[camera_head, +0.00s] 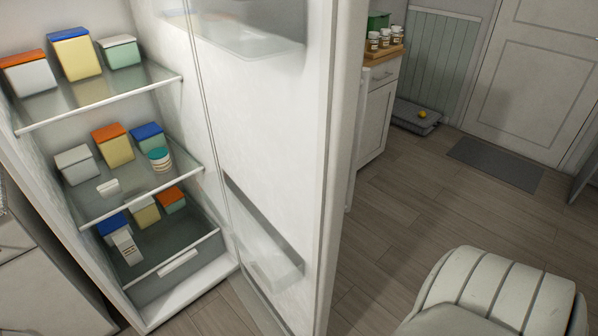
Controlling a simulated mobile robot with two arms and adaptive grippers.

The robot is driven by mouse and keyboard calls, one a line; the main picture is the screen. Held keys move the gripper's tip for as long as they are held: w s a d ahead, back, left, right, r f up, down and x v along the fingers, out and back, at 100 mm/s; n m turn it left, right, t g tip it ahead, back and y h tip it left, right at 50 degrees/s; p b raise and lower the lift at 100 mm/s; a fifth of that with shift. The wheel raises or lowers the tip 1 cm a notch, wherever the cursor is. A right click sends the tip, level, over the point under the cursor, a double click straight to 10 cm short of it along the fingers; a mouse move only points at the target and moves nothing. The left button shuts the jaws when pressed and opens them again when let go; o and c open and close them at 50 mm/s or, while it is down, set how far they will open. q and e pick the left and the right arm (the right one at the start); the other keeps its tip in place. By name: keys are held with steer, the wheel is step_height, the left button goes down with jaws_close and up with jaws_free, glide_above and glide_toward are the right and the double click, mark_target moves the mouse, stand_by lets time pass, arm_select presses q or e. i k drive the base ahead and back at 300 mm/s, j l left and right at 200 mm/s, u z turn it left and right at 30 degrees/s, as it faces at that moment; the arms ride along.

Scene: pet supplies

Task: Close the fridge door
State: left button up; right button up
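The fridge (160,290) stands open at the left, with its lit inside facing me. Its white door (265,130) is swung wide open and stands upright in the middle of the view. The door's inner face shows a clear upper bin (235,35) and a clear lower bin (262,240). The door's free edge (338,150) is towards the right. Lidded containers (115,148) stand on the glass shelves inside, above a bottom drawer (178,265). Neither of my grippers is in view, and nothing is seen touching the door.
A white cabinet (375,115) with jars stands behind the fridge door. A grey mat (495,163) lies before a white room door (535,70). The wooden floor (400,225) between is clear.

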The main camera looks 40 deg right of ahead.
mark_target(284, 84)
steer(key=l+u, duration=0.1)
steer(key=l, duration=0.5)
steer(key=k+l+u, duration=0.15)
steer(key=l, duration=0.5)
steer(key=l+u, duration=0.1)
steer(key=l, duration=0.5)
steer(key=k+l+u, duration=0.1)
steer(key=l, duration=0.5)
